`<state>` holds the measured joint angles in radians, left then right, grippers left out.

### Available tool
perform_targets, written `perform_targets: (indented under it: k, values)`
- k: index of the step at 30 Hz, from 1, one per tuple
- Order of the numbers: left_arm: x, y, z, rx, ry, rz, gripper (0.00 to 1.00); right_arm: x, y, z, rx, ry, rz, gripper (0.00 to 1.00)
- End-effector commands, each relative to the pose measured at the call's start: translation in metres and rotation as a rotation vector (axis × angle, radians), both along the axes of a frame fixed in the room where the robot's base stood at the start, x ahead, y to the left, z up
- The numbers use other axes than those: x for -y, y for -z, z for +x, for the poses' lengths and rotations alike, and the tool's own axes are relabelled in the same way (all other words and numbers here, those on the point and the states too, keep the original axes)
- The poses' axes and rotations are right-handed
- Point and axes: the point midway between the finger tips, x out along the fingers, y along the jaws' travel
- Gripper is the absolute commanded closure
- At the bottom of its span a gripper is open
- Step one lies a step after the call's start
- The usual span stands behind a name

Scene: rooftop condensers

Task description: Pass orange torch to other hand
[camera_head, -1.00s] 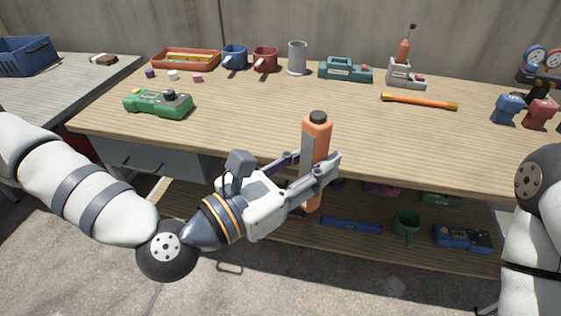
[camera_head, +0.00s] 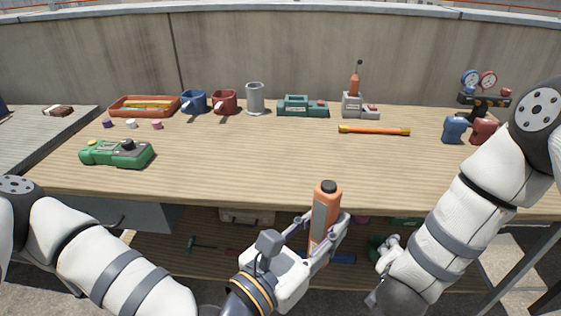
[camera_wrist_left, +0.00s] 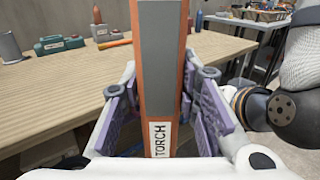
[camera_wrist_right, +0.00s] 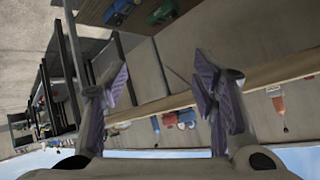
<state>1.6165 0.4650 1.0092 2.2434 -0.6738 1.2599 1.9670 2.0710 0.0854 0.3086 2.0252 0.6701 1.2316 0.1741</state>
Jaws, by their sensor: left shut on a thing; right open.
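The orange torch (camera_head: 325,212), with a grey panel and black cap, stands upright in front of the bench edge. My left gripper (camera_head: 318,240) is shut around its lower half. In the left wrist view the torch (camera_wrist_left: 162,85) fills the middle between the finger pads, and its white TORCH label shows. My right gripper (camera_head: 376,270) is low to the right of the torch, apart from it and partly hidden by my right arm. In the right wrist view its fingers (camera_wrist_right: 160,95) are spread with nothing between them.
The wooden bench (camera_head: 240,170) lies behind, its front middle clear. A green device (camera_head: 117,153), a red tray (camera_head: 144,106), mugs, an orange stick (camera_head: 374,130) and gauges (camera_head: 480,85) stand on it. A lower shelf (camera_head: 165,260) holds several items.

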Motion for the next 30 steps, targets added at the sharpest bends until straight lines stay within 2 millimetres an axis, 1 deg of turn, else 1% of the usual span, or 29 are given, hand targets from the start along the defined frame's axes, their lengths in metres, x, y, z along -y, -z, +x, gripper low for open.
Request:
perform_targets:
  k: [1, 2, 3, 4, 5, 6, 8, 9, 10, 11, 12, 14, 15, 17, 18, 20, 21, 24, 25, 27, 30]
  values:
    - [0.0, -0.001, 0.0, 0.002, 0.0, -0.001, 1.0, 0.006, -0.031, 0.025, 0.113, 0.095, 0.004, 0.47]
    - [0.0, -0.001, 0.0, 0.002, 0.0, -0.001, 1.0, 0.01, -0.051, 0.038, 0.181, 0.159, 0.008, 0.47]
    - [0.0, -0.001, 0.0, 0.002, 0.0, -0.001, 1.0, 0.016, -0.078, 0.052, 0.27, 0.249, 0.016, 0.47]
    - [0.0, -0.001, 0.0, 0.002, 0.0, -0.001, 1.0, 0.021, -0.1, 0.061, 0.337, 0.32, 0.024, 0.47]
    - [0.0, -0.001, 0.0, 0.002, 0.0, -0.001, 1.0, 0.026, -0.121, 0.068, 0.402, 0.395, 0.033, 0.47]
    - [0.0, -0.001, 0.0, 0.002, 0.0, -0.001, 1.0, 0.032, -0.152, 0.074, 0.49, 0.501, 0.049, 0.47]
    - [0.0, -0.001, 0.0, 0.002, 0.0, -0.001, 1.0, 0.04, -0.198, 0.076, 0.613, 0.673, 0.08, 0.47]
    - [0.0, -0.001, 0.0, 0.002, 0.0, -0.001, 1.0, 0.045, -0.229, 0.072, 0.688, 0.8, 0.107, 0.47]
    - [0.0, -0.001, 0.0, 0.002, 0.0, -0.001, 1.0, 0.034, -0.244, 0.067, 0.687, 0.842, 0.123, 0.47]
    - [0.0, -0.001, 0.0, 0.002, 0.0, -0.001, 1.0, 0.006, -0.247, 0.063, 0.601, 0.791, 0.118, 0.47]
    - [0.0, -0.001, 0.0, 0.002, 0.0, -0.001, 1.0, -0.024, -0.255, 0.056, 0.509, 0.739, 0.11, 0.47]
    - [0.0, -0.001, 0.0, 0.002, 0.0, -0.001, 1.0, -0.067, -0.268, 0.042, 0.379, 0.654, 0.096, 0.47]
    - [0.0, -0.001, 0.0, 0.002, 0.0, -0.001, 1.0, -0.094, -0.277, 0.029, 0.295, 0.587, 0.084, 0.47]
    - [0.0, -0.001, 0.0, 0.002, 0.0, -0.001, 1.0, -0.133, -0.289, 0.008, 0.175, 0.475, 0.059, 0.47]
    - [0.0, -0.001, 0.0, 0.002, 0.0, -0.001, 1.0, -0.157, -0.296, -0.008, 0.099, 0.397, 0.038, 0.47]
    - [0.0, -0.001, 0.0, 0.002, 0.0, -0.001, 1.0, -0.187, -0.305, -0.033, -0.001, 0.28, 0.0, 0.47]
    - [0.0, -0.001, 0.0, 0.002, 0.0, -0.001, 1.0, -0.204, -0.31, -0.049, -0.061, 0.206, -0.026, 0.47]
    - [0.0, -0.001, 0.0, 0.002, 0.0, -0.001, 1.0, -0.235, -0.318, -0.084, -0.175, 0.05, -0.086, 0.47]
    - [0.0, -0.001, 0.0, 0.002, 0.0, -0.001, 1.0, -0.241, -0.32, -0.092, -0.198, 0.013, -0.102, 0.47]
    - [0.0, -0.001, 0.0, 0.002, 0.0, -0.001, 1.0, -0.251, -0.323, -0.106, -0.242, -0.049, -0.13, 0.47]
    - [0.0, -0.001, 0.0, 0.002, 0.0, -0.001, 1.0, -0.255, -0.322, -0.114, -0.272, -0.091, -0.15, 0.47]
